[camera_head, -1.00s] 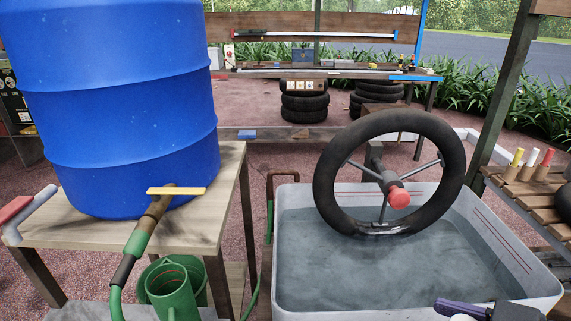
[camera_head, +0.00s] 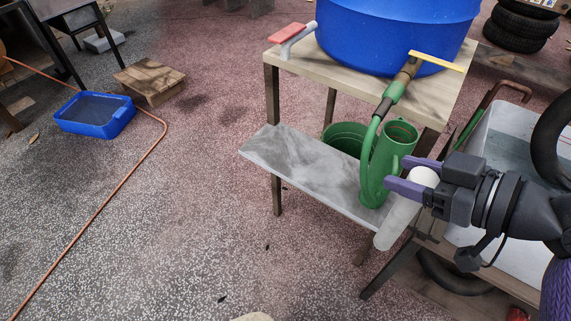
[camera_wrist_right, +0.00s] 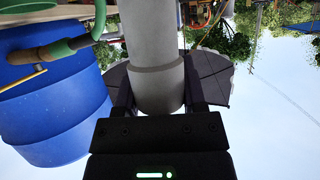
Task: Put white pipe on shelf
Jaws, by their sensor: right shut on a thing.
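My right gripper (camera_head: 405,178) has its purple fingers shut on the white pipe (camera_head: 396,222). The pipe slants downward in front of the right end of the grey shelf (camera_head: 290,165), which is low under the wooden table. I cannot tell whether the pipe touches the shelf. In the right wrist view the pipe (camera_wrist_right: 150,35) runs between the two dark fingers (camera_wrist_right: 157,95), its wider collar near the palm. My left gripper is out of view.
A blue barrel (camera_head: 390,35) is on the table (camera_head: 300,75). A pale tub (camera_head: 500,125) is at right, a blue basin (camera_head: 95,118) at left.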

